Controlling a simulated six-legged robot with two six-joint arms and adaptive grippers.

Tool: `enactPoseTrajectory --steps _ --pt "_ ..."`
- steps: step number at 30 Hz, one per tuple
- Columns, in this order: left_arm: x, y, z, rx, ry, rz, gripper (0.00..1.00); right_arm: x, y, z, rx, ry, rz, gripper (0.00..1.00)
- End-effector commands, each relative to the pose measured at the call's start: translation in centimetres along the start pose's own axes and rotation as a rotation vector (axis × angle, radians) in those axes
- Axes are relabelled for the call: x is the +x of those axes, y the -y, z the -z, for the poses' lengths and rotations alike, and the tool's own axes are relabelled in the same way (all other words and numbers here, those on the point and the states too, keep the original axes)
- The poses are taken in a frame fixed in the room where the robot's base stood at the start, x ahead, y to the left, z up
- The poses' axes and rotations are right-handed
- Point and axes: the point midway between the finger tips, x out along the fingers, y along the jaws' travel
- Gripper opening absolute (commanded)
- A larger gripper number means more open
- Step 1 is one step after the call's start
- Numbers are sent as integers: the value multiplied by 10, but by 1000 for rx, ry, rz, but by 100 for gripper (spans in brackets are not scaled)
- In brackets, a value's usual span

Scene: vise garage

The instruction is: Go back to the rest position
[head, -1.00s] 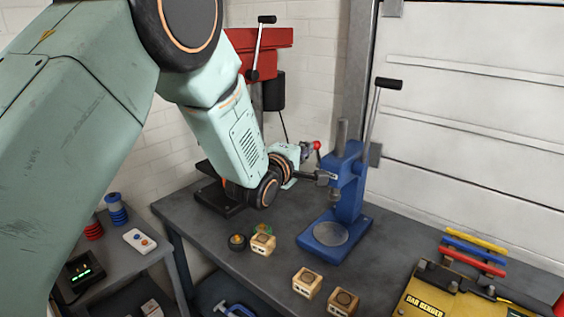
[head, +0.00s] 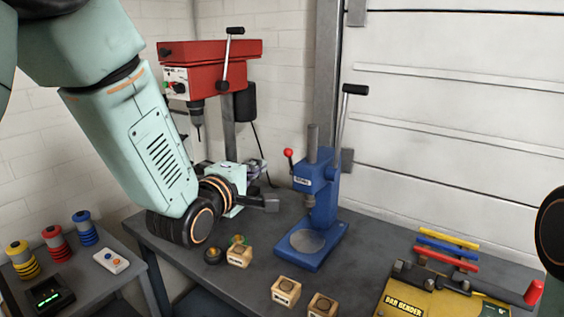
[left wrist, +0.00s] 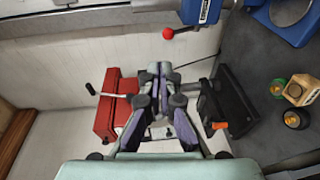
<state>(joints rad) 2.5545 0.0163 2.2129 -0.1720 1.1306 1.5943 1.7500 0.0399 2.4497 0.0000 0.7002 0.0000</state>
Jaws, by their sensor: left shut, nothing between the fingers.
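My left arm comes in from the left in the head view, its mint forearm sloping down over the left part of the workbench. My left gripper (head: 255,168) is beyond the wrist, in front of the red drill press (head: 210,62) and left of the blue press (head: 319,190). The left wrist view shows its fingers (left wrist: 160,72) shut, with nothing between them. They are apart from the blue press, whose red ball knob (left wrist: 168,33) shows just above the fingertips. My right gripper is not in view.
On the workbench (head: 245,288) stand wooden blocks (head: 286,291) and a dark round cup (head: 212,256). A yellow bar bender (head: 425,298) is at the front right. Left, a lower table holds colored ring stacks (head: 54,243) and a white button box (head: 111,260).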

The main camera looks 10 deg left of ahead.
Motion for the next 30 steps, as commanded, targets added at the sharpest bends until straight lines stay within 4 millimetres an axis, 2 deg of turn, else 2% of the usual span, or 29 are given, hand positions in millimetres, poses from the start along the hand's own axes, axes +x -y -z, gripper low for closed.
enactPoseTrajectory --steps 4,7,11,12,14,17,18,20,21,26,30 --pt "-1 1 0 56 0 4 0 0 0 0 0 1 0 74" --pt "-2 7 1 195 -2 32 0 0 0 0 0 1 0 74" --pt "-9 29 3 448 5 119 0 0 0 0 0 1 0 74" --pt "-12 40 4 525 12 154 0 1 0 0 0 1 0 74" --pt "-19 70 5 637 36 224 0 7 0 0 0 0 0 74" --pt "-35 133 5 815 103 356 0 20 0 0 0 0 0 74" --pt "-43 159 4 877 138 408 0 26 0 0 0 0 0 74" --pt "-56 197 3 958 195 480 0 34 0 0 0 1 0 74" --pt "-66 222 2 1006 236 527 0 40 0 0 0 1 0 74" --pt "-113 317 -3 1148 418 696 0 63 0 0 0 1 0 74" --pt "-163 395 -10 1217 592 827 0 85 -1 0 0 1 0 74"
